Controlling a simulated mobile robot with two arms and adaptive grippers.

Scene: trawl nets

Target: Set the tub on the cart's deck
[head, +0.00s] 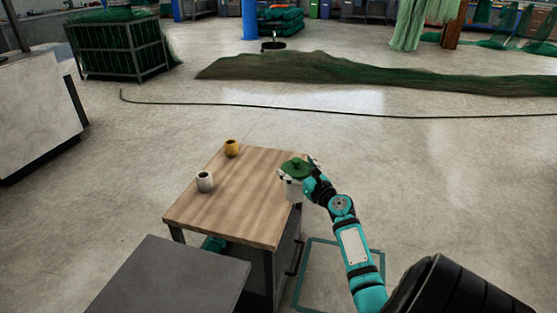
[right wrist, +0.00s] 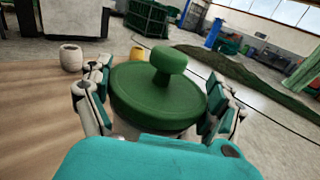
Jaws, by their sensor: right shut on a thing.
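The tub (head: 293,189) is white with a green knobbed lid (head: 296,168). My right gripper (head: 307,175) is shut on it, and in the right wrist view the fingers stand on either side of the green lid (right wrist: 157,96). The tub is upright or nearly so, at the right edge of the cart's wooden deck (head: 235,205). The lid and my gripper hide its base in the wrist view, so I cannot tell whether it touches the deck. My left gripper is not in view.
A white cup (head: 205,182) and a yellow cup (head: 232,148) stand on the deck's left side; its middle is clear. A dark grey surface (head: 175,280) is at the near left. A green net pile (head: 320,68) lies on the floor farther off.

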